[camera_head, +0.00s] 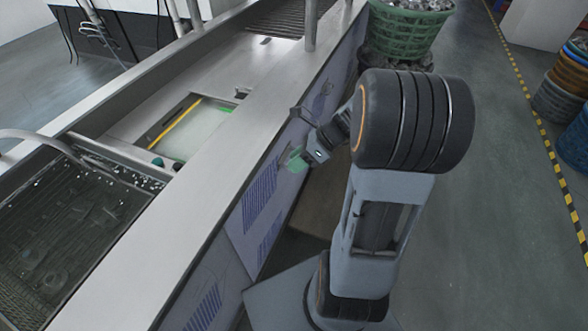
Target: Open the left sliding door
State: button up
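The tank's long side carries pale door panels with blue louvre marks. One panel (246,219) is just left of my gripper, and another panel (190,293) lies nearer the camera at the lower left. I cannot tell for certain which one is the left sliding door, or see a clear gap between them. My gripper (299,150) is beside the tank's side, below the metal top edge. A small green patch shows at its tip. The fingers are too small and partly hidden, so I cannot tell whether they touch a panel or hold anything.
The steel tank top (205,190) overhangs the panels. A sunken basin (70,230) is at the left. A green basket (405,32) of metal parts stands behind my arm. Coloured baskets (562,90) stand at the far right. The grey floor (510,220) right of my arm is clear.

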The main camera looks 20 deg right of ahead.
jog(key=w+d+f+m+t+y+b, duration=0.1)
jog(key=w+d+f+m+t+b, duration=0.2)
jog(key=d+f+m+t, duration=0.5)
jog(key=w+d+f+m+t+b, duration=0.1)
jog(key=w+d+f+m+b, duration=0.15)
jog(key=d+f+m, duration=0.6)
jog(key=w+a+m+b, duration=0.1)
jog(key=w+a, duration=0.2)
jog(key=w+a+m+b, duration=0.1)
jog(key=w+a, duration=0.2)
jog(key=a, duration=0.1)
jog(key=w+a+m+b, duration=0.1)
jog(key=w+a, duration=0.2)
jog(key=shift+a+r+b, duration=0.3)
jog(key=shift+a+b, duration=0.05)
jog(key=shift+c, duration=0.2)
grip_shut()
